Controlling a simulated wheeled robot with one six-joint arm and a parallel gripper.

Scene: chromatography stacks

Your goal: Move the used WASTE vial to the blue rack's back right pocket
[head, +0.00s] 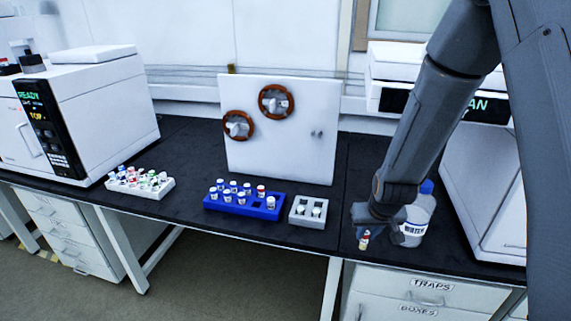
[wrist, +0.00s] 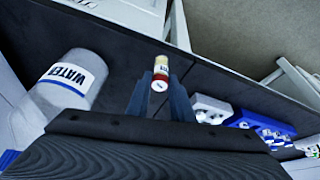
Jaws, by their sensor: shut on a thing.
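My gripper (head: 363,230) is shut on a small vial (head: 364,242) at the right side of the bench, just left of the water bottle. In the wrist view the vial (wrist: 160,74) sits between the two fingertips (wrist: 161,90); it has a red cap with a pale centre, a white label and yellowish contents. The label's writing is too small to read. The blue rack (head: 238,208) stands left of my gripper, mid-bench, with several capped vials in it. Its back right pocket is hard to make out. The blue rack also shows at right in the wrist view (wrist: 243,117).
A white bottle labelled WATER (head: 418,215) stands close right of my gripper. A small grey rack (head: 308,221) with two vials lies between my gripper and the blue rack. A white panel (head: 300,150) stands behind the racks. A white vial tray (head: 150,190) is further left.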

